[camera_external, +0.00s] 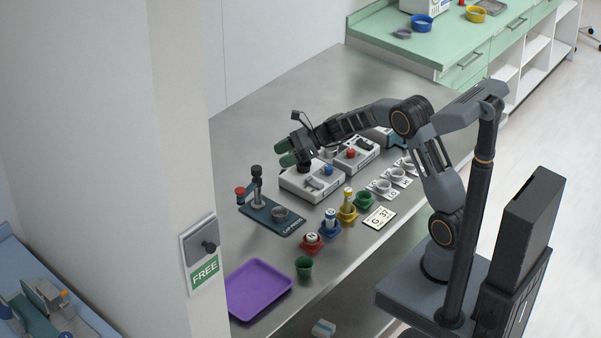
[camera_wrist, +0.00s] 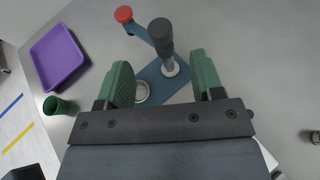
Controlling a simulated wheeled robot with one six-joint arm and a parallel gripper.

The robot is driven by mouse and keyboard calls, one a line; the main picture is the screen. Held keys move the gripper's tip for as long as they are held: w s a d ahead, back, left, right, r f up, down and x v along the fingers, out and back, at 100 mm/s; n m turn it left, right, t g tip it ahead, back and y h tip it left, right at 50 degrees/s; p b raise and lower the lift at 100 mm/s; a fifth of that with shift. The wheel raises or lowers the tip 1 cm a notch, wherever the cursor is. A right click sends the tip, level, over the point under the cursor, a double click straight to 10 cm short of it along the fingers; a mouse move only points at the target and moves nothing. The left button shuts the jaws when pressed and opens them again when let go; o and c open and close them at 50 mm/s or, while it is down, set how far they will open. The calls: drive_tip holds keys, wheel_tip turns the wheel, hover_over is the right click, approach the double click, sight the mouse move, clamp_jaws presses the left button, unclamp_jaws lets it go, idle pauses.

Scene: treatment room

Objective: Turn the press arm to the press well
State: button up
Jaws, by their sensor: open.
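The cap press has a blue base (camera_external: 262,215) on the metal worktop; the base also shows in the wrist view (camera_wrist: 178,88). Its post (camera_external: 257,186) stands upright with a dark top (camera_wrist: 160,30). The press arm (camera_wrist: 138,30) ends in a red knob (camera_external: 240,191), which is in the wrist view too (camera_wrist: 123,14). The arm points away from the press well (camera_external: 280,212), a grey ring partly hidden by a finger in the wrist view (camera_wrist: 142,92). My gripper (camera_external: 285,152) has green fingers, open and empty, apart from the press; in the wrist view (camera_wrist: 164,75) the post appears between them.
Grey devices (camera_external: 300,188) stand right of the press. Coloured cups with vials, including a red cup (camera_external: 312,243), line the front. A green cup (camera_external: 304,267) and purple tray (camera_external: 258,289) are nearer the camera. A wall pillar (camera_external: 185,120) stands at the left.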

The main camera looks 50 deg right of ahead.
sight(258, 167)
drive_tip(key=p+x, duration=0.1)
drive_tip(key=x, duration=0.8)
drive_tip(key=shift+a+f, duration=0.15)
clamp_jaws()
idle(0.4)
